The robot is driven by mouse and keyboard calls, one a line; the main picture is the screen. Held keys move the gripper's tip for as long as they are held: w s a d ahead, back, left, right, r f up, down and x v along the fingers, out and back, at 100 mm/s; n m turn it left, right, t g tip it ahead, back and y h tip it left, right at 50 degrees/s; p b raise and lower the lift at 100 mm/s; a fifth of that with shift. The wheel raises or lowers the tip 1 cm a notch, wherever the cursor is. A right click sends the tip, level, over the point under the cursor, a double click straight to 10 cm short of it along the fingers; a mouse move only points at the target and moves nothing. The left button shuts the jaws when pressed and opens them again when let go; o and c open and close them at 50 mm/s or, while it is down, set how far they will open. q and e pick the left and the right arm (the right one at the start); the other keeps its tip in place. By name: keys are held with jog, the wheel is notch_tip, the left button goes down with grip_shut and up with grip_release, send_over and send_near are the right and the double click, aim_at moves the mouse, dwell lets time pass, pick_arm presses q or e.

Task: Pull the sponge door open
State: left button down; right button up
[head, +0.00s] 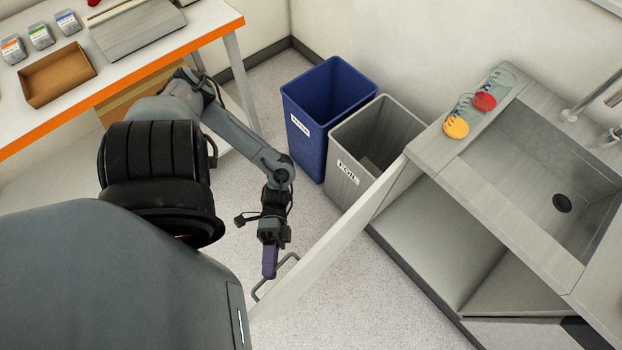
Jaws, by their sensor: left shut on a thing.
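The sponge door (338,240) is a pale cabinet door under the sink counter. It stands swung wide open, its edge facing me, and the cabinet inside (435,240) shows as an empty-looking shelf space. A grey bar handle (277,276) is on the door's left face. My left gripper (269,272) is at this handle, its purple fingers pointing down and shut on it. The finger tips are small in the picture. My right gripper is not in view.
A blue bin (305,140) and a grey bin labelled FOIL (345,185) stand behind the door. An orange-edged table (170,55) is at upper left. Speckled floor left of the door is free.

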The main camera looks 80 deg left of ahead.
pick_arm(q)
jog(key=shift+s+a+r+m+g, duration=0.15)
jog(key=shift+s+a+g, duration=0.1)
jog(key=shift+a, duration=0.2)
jog(key=shift+s+a+r+m+g, duration=0.15)
jog(key=shift+a+g, duration=0.1)
jog(key=shift+a, duration=0.15)
jog(key=shift+f, duration=0.1)
jog(key=c, duration=1.2)
grip_release()
jog(key=shift+f, duration=0.1)
jog(key=b+v, duration=0.4)
jog(key=v, duration=0.7)
jog(key=shift+b, duration=0.35)
